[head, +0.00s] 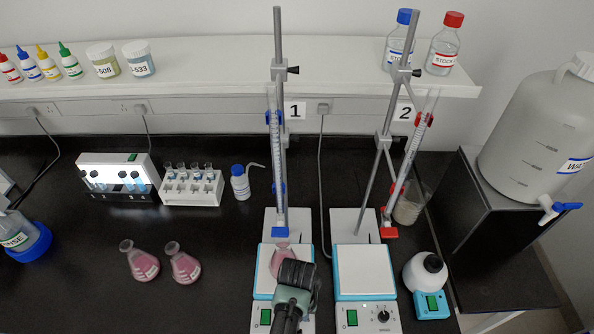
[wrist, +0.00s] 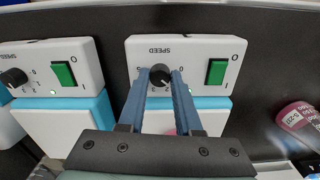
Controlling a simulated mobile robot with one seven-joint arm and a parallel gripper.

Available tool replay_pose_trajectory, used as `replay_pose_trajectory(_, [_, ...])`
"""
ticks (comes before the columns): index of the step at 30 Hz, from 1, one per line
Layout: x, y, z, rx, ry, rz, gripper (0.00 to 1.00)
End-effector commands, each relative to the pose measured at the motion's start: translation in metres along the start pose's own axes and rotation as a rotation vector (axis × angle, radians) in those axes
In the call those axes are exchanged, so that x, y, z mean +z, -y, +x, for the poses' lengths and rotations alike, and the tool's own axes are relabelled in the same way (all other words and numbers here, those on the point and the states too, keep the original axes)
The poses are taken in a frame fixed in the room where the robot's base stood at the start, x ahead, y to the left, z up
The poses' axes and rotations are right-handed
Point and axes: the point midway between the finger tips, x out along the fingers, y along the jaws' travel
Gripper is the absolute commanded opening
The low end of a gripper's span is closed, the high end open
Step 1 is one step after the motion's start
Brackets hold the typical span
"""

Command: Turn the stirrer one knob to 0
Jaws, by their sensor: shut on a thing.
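Stirrer one (head: 262,292), white with teal sides, stands below the label 1 in the head view. Its front panel (wrist: 138,52) appears upside down in the wrist view. The black stirrer one knob (wrist: 160,73) sits on that panel under the word SPEED. My gripper (wrist: 161,80) is shut on this knob, one finger on each side. The fingers partly cover the dial numbers, so the exact setting cannot be read. In the head view my gripper (head: 297,275) covers the knob. A pink flask (head: 281,250) stands on the stirrer's plate, partly hidden.
Stirrer two (head: 364,287) stands close on the right, its knob (head: 383,315) clear. Stirrer one's green switch (wrist: 216,71) is beside my fingers. Two burette stands rise behind. Two pink flasks (head: 139,260) stand to the left. The front left bench is clear.

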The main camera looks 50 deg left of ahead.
Motion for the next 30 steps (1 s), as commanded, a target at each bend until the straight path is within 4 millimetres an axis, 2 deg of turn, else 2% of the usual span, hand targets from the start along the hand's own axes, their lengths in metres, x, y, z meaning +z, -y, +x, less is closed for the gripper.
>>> replay_pose_trajectory(18, [-0.001, -0.0007, -0.0018, 0.002, -0.002, -0.574, 0.0])
replay_pose_trajectory(30, [-0.0013, -0.0001, -0.0012, 0.002, -0.003, -0.828, 0.0])
